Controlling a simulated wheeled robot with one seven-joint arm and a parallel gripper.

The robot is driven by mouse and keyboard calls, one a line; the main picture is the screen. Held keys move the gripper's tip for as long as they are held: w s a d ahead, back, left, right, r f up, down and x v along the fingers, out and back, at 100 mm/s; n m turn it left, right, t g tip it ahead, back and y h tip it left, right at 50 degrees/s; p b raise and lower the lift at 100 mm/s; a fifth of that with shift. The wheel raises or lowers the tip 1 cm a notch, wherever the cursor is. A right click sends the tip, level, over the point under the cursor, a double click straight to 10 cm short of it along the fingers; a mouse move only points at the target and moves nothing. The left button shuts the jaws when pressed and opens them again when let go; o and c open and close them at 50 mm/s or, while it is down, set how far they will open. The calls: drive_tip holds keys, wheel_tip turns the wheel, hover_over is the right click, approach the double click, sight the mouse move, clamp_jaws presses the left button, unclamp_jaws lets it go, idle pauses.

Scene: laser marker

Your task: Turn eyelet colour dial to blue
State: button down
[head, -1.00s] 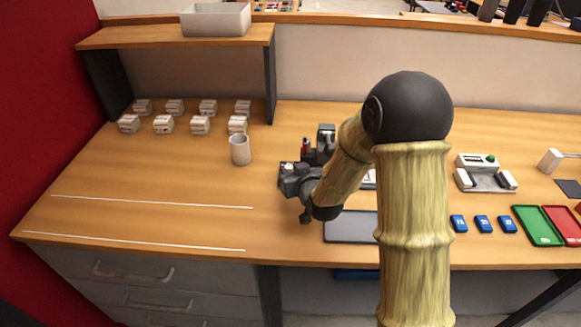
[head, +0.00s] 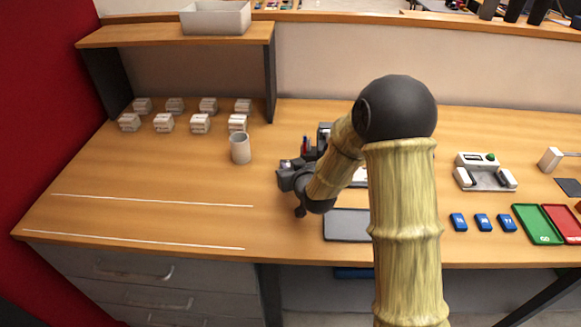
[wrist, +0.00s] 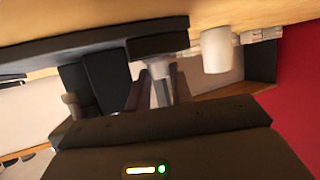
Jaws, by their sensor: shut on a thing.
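The dark laser marker (head: 325,132) stands behind my arm in the head view, mostly hidden by it. In the wrist view, a dark housing (wrist: 158,46) carries a pale grey knob (wrist: 160,69), which appears to be the eyelet colour dial. My gripper (wrist: 156,88) is shut on this knob, with one dark finger on each side. In the head view my gripper (head: 290,172) is at the marker's left front. The dial's colour marks and pointer cannot be made out in either view.
A pale cup (head: 240,149) stands left of my gripper, with several white boxes (head: 163,123) behind it. A grey mat (head: 346,226) lies in front. Blue tags (head: 483,223) and a green tray (head: 537,225) lie right. The left front table is clear.

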drive_tip(key=shift+s+a+f+m+h+b, duration=0.1)
drive_tip(key=shift+a+m+h+b, duration=0.05)
drive_tip(key=shift+m+h+b, duration=0.25)
drive_tip(key=shift+a+m+t+h, duration=0.1)
drive_tip(key=shift+m+t+h, duration=0.2)
drive_tip(key=shift+m+h, duration=0.25)
drive_tip(key=shift+a+m+h, duration=0.15)
drive_tip(key=shift+m+h, duration=0.7)
drive_tip(key=shift+h, duration=0.3)
drive_tip(key=m+h+p, duration=0.2)
drive_tip(key=h+p, duration=0.1)
drive_tip(key=shift+a+r+m, duration=0.2)
drive_tip(key=shift+r+m, duration=0.1)
drive_tip(key=shift+m, duration=0.1)
drive_tip(key=m+g+h+p, duration=0.1)
drive_tip(key=m+h+p, duration=0.1)
drive_tip(key=p, duration=0.1)
drive_tip(key=shift+f+h, duration=0.15)
drive_tip(key=shift+h, duration=0.25)
drive_tip(key=shift+f+m, duration=0.1)
drive_tip(key=shift+m, duration=0.2)
drive_tip(key=c, duration=1.5)
unclamp_jaws()
